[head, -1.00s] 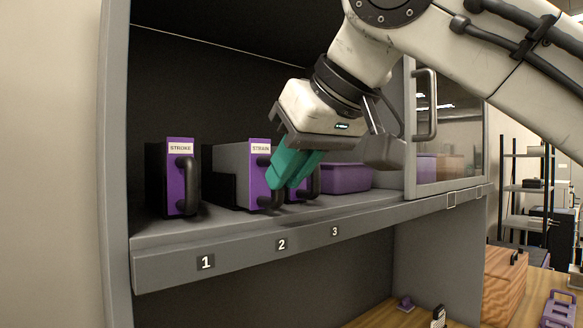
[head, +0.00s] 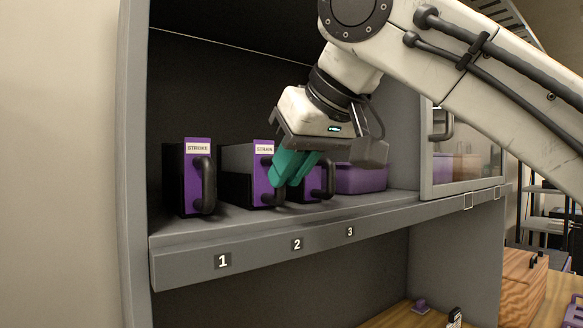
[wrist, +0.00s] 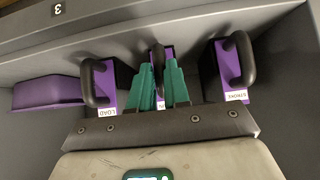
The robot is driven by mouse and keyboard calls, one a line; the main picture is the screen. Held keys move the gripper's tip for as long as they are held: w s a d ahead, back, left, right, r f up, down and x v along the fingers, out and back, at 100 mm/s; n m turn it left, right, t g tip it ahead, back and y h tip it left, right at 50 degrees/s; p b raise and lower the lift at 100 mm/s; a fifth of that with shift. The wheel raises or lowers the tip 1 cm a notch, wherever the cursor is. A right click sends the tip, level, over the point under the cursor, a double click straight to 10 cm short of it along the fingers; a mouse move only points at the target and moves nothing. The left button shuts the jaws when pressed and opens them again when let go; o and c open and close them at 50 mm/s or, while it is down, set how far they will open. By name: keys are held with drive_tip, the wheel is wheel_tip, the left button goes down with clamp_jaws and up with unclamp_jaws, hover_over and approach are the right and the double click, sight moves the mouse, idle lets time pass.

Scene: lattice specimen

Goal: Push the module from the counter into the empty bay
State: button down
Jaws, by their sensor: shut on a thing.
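The module labelled STRAIN (head: 262,185) has a purple front, a dark body and a black handle. It stands upright on the cabinet shelf behind the number 2, between two other modules. My gripper (head: 281,181) reaches down from the upper right, with its teal fingers shut on the handle. In the wrist view my gripper (wrist: 160,98) is at the middle module's handle (wrist: 158,56). The fingers hide most of the front there, and I cannot see how deep the body sits.
The STROKE module (head: 197,180) stands left, behind number 1. The LOAD module (wrist: 107,90) stands on the other side, partly behind my gripper in the head view. A purple bin (head: 361,179) is beyond it. A glass-panelled door (head: 465,165) is at the right. The shelf edge (head: 265,252) runs below.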

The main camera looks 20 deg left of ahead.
drive_tip(key=shift+r, duration=0.1)
drive_tip(key=c, duration=1)
unclamp_jaws()
drive_tip(key=shift+o, duration=0.2)
drive_tip(key=o, duration=0.4)
drive_tip(key=shift+o, duration=0.2)
drive_tip(key=shift+v, duration=2.45)
drive_tip(key=b+v, duration=0.2)
drive_tip(key=v, duration=0.8)
drive_tip(key=shift+s+d, duration=0.25)
drive_tip(key=shift+d, duration=0.05)
